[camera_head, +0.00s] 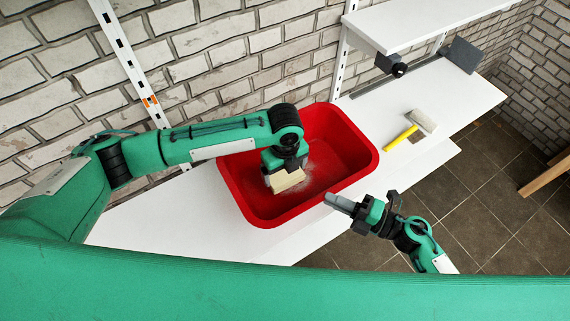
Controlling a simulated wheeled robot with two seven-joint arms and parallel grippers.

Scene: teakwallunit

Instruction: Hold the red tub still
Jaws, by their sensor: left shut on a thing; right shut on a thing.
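The red tub (238,188) stands on the white shelf, its open top facing up. My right gripper (330,199) is at the tub's near right rim, shut on it with its grey fingers. My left gripper (284,165) reaches down inside the tub. It is shut on a pale beige block (288,181), which looks like a sponge or brush. The block is low in the tub, and my gripper hides its upper part. Pale dusty marks show on the tub floor around the block; I cannot tell whether the block touches it.
A yellow-handled tool with a pale head (410,129) lies on the white shelf (458,95) right of the tub. Dark grey objects (392,65) stand farther back, under an upper shelf (420,22). A brick wall (235,50) rises behind. Bare shelf shows left of the tub.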

